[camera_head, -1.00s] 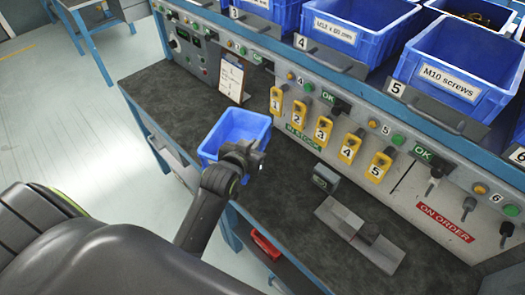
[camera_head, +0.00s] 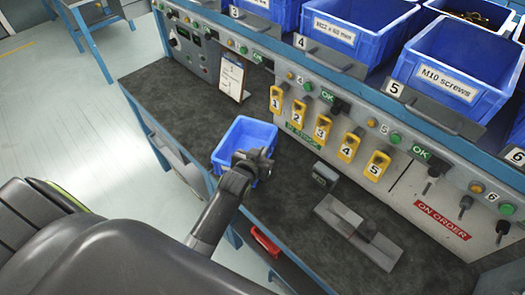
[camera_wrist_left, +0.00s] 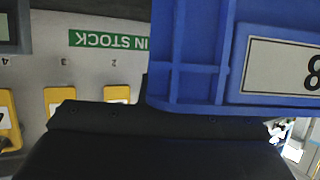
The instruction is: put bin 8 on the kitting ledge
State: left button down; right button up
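A blue open bin (camera_head: 247,131) is over the dark bench top in the head view. My left gripper (camera_head: 254,163) is at the bin's near right side, touching it. The bin moves with the gripper, so it appears shut on the bin's wall, though the fingertips are hidden. In the left wrist view the bin (camera_wrist_left: 195,55) fills the upper right and its white label shows an 8. The dark gripper body (camera_wrist_left: 160,135) lies just below it. I cannot tell whether the bin touches the bench, nor which surface is the kitting ledge. My right gripper is not in view.
The bench top (camera_head: 185,97) has free room left of the bin. A clipboard (camera_head: 231,77), a small grey box (camera_head: 325,176) and a grey metal plate (camera_head: 358,232) stand on it. Yellow numbered tags (camera_head: 323,128) line the panel, below blue bins (camera_head: 450,70).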

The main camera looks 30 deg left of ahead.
pick_arm(q)
jog(key=shift+w+f, duration=0.1)
jog(key=shift+w, duration=0.1)
jog(key=shift+d, duration=0.1)
jog(key=c, duration=1.6)
grip_release()
jog(key=shift+f, duration=0.1)
jog(key=shift+c, duration=0.2)
jog(key=v, duration=1.2)
jog(key=shift+s, duration=0.15)
